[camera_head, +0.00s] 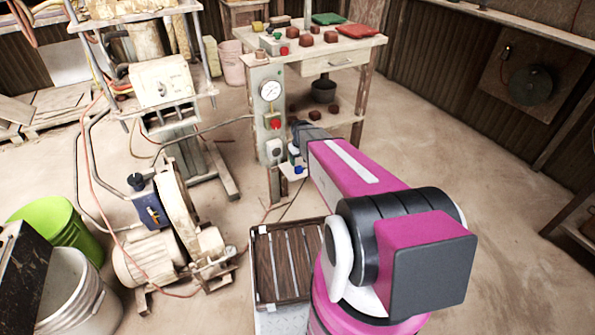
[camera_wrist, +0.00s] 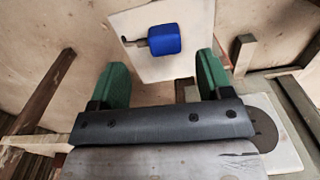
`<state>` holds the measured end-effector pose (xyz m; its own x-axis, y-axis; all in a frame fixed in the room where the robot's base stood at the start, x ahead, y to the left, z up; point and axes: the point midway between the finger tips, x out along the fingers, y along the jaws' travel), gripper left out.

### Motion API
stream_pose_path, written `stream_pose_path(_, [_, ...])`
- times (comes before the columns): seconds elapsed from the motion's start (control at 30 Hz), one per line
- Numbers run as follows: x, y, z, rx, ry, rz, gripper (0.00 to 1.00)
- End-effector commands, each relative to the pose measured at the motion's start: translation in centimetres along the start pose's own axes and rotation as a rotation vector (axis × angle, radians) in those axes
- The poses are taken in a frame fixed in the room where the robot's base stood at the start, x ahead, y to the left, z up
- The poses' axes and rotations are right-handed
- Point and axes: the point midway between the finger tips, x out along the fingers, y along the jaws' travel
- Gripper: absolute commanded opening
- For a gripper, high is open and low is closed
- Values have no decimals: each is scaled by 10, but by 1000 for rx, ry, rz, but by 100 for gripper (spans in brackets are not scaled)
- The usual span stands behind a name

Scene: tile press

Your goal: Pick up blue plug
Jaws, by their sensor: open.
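The blue plug (camera_wrist: 165,39) lies on a small pale plate (camera_wrist: 182,69) in the wrist view, with a dark metal prong pointing left. It lies ahead of my gripper (camera_wrist: 161,80), between the lines of the two green fingers and nearer the right one. The fingers are wide apart and nothing is between them. In the head view the plug (camera_head: 298,170) is a small blue spot on a little shelf of the control post, just below my gripper (camera_head: 293,152). My arm partly covers this area.
The control post (camera_head: 270,120) carries a gauge and a red button. A wooden workbench (camera_head: 330,50) with red blocks stands behind it. A machine with a motor (camera_head: 155,255) is at the left. A slatted crate (camera_head: 283,265) stands in front. Open floor (camera_head: 470,140) lies right.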

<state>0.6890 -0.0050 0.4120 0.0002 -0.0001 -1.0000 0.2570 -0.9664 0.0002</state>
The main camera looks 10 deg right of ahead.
Motion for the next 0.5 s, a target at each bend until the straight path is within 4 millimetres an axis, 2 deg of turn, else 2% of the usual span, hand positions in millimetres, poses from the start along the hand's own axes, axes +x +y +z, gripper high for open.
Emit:
stream_pose_path(0.03, [7,0,0,0,-2,0,72])
stream_pose_path(0.27, [21,-2,-1,0,-1,0,72])
stream_pose_path(0.5, [54,-4,-2,0,-1,0,72])
